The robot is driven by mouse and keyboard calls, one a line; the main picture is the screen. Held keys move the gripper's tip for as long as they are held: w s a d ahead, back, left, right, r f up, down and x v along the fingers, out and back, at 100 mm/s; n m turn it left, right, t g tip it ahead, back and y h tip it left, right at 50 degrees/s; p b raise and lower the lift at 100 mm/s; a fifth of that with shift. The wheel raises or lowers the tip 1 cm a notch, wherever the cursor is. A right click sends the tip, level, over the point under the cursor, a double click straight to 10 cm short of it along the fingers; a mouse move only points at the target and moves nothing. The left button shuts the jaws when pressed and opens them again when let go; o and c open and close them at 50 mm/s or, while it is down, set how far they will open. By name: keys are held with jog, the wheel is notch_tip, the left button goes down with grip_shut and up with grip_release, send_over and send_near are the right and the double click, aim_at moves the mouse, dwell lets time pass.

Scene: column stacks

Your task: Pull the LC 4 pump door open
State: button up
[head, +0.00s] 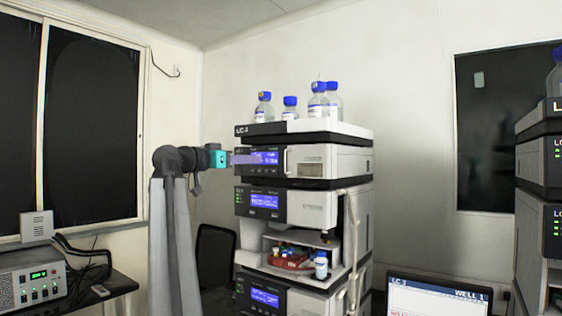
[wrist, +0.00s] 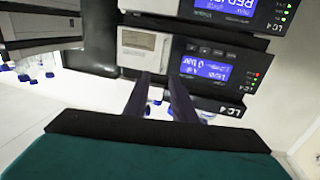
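The top module under the bottle tray is the pump, with a blue display and a white door (head: 311,161) carrying a pale label panel. A pale vertical handle (head: 286,161) shows at the door's left edge. In the wrist view, which looks upside down, the white door (wrist: 142,42) is beside the pump display (wrist: 207,70), and the LC 4 tag (wrist: 231,112) is legible. My gripper (head: 240,159) is in front of the module's left part, level with the display. In the wrist view its two dark fingers (wrist: 161,76) are apart with nothing visible between them. Fingertip contact cannot be told.
Blue-capped bottles (head: 318,101) stand on top of the stack. Below are another display module (head: 264,202) and an open bay with vials (head: 290,256). A laptop (head: 437,299) is at lower right, a second stack (head: 540,175) at far right.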

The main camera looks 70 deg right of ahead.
dwell(0.3)
jog(key=p+x, duration=0.3)
jog(key=x, duration=1)
jog(key=shift+s+d+p, duration=0.15)
jog(key=shift+d+p, duration=0.2)
jog(key=shift+p, duration=0.05)
grip_shut()
dwell(1.2)
